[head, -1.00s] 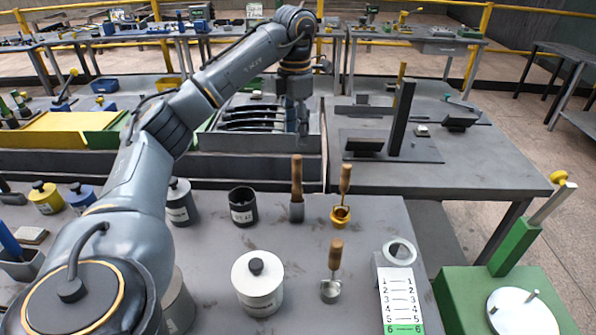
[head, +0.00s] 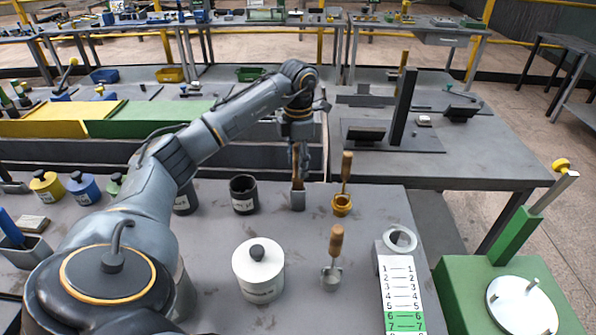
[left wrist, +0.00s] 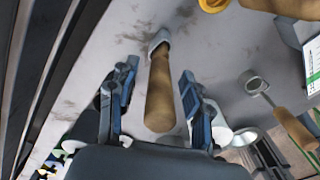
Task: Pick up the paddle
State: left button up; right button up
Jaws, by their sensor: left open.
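A wooden-handled tool, apparently the paddle (head: 296,178), stands upright in a small grey holder (head: 298,201) on the near table. Its lower end is hidden in the holder. My left gripper (head: 298,162) is over it, pointing down. In the left wrist view the open fingers (left wrist: 159,75) lie on either side of the wooden handle (left wrist: 160,95), with gaps to both sides. Two similar wooden-handled tools stand nearby, one in a yellow cup (head: 341,205) and one with a metal end (head: 331,278). My right gripper is not in view.
A black pot (head: 243,196) stands left of the holder. A white lidded pot (head: 258,270) and a numbered card (head: 401,296) stand nearer. A dark upright post (head: 402,112) stands on the table behind. Bare tabletop lies between the near items.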

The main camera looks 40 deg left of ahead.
pick_arm(q)
jog(key=shift+f, duration=0.35)
grip_shut()
jog(key=shift+r, duration=0.1)
